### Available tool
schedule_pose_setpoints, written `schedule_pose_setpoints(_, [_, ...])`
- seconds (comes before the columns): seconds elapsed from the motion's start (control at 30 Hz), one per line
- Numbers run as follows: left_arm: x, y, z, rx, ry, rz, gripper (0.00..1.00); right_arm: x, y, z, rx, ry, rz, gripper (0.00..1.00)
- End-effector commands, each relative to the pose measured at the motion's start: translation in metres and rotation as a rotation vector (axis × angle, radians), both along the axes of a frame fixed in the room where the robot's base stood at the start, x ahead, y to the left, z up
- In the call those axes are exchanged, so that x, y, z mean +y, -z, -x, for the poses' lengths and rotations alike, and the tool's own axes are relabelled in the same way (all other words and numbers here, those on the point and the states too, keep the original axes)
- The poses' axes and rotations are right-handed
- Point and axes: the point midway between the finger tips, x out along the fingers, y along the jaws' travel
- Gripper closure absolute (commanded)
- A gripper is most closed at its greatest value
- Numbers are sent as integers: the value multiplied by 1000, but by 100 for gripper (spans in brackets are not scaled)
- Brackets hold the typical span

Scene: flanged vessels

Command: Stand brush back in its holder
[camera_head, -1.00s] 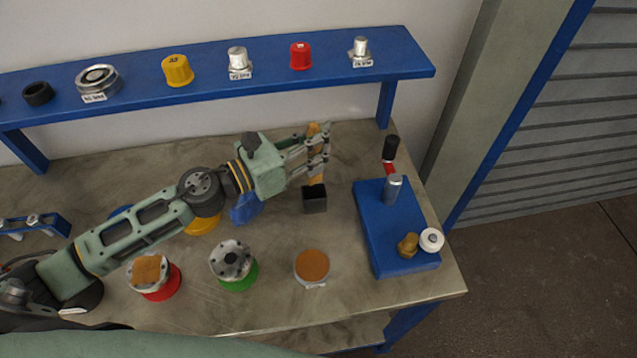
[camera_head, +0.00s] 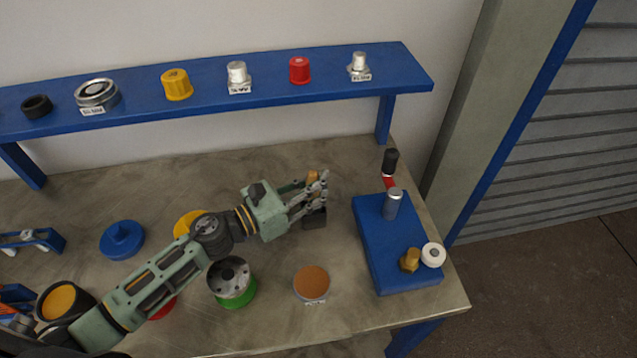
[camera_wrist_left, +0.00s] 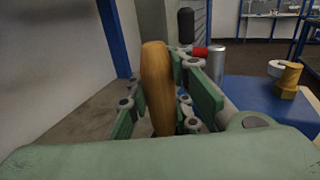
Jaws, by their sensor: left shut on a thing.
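The brush shows as a wooden handle (camera_wrist_left: 156,85), upright between the green finger pads in the left wrist view. Its top also shows in the head view (camera_head: 313,177). My left gripper (camera_head: 318,190) is shut on the handle. The holder, a small dark square box (camera_head: 315,218), stands on the bench directly below the fingers. The brush's lower end is hidden by the fingers and the box, so I cannot tell how deep it sits. My right gripper is not in view.
A blue block (camera_head: 395,255) with a black-handled crank, a brass fitting and a white roller lies right of the holder. An orange-topped disc (camera_head: 311,283) and a green-based flange (camera_head: 232,282) stand in front. A blue shelf (camera_head: 210,105) with several caps runs behind.

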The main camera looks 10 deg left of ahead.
Motion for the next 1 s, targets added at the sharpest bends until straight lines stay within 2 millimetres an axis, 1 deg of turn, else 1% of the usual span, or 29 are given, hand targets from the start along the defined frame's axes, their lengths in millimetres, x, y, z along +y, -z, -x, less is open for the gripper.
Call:
schedule_pose_setpoints(0.03, [0, 2, 0, 0, 0, 0, 87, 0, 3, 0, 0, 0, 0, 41])
schedule_pose_setpoints(0.3, [0, 1, 0, 0, 0, 0, 63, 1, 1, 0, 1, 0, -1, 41])
schedule_pose_setpoints(0.33, [0, 1, 0, 0, 0, 0, 62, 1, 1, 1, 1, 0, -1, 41])
schedule_pose_setpoints(0.57, [0, 1, 0, 0, 0, 0, 62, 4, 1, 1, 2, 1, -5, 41])
schedule_pose_setpoints(0.7, [0, -4, 0, 0, 0, 0, 62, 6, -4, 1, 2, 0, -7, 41])
schedule_pose_setpoints(0.8, [9, 3, 10, 4, 0, -2, 62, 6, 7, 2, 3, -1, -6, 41])
schedule_pose_setpoints(1.0, [32, 4, 33, 4, 0, -1, 62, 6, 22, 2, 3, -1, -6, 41])
